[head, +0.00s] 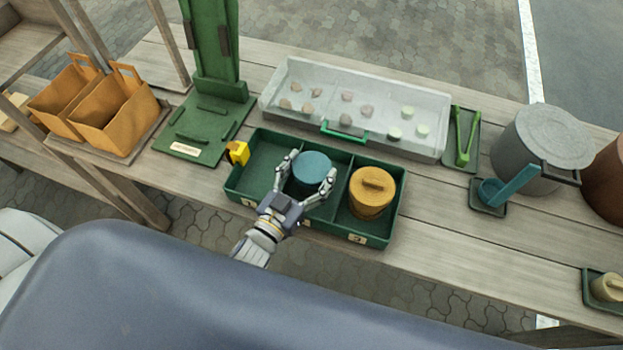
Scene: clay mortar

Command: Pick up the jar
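A round blue-topped jar (312,169) stands in the middle compartment of a green divided tray (258,168) on the wooden table. A yellow-orange jar with a lid handle (372,188) stands in the right compartment. The left compartment is empty. My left gripper (309,179) reaches in from the front, with its two fingers spread on the left and right sides of the blue jar. Whether the fingers touch the jar cannot be told. My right gripper is not in view.
A clear case with small pieces (360,105) lies behind the tray. A green stand (207,125) and orange bags (115,115) are to the left. Green tongs (464,137), a grey pot (540,150) and a blue ladle (512,186) are to the right. A yellow object (238,153) is at the tray's left edge.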

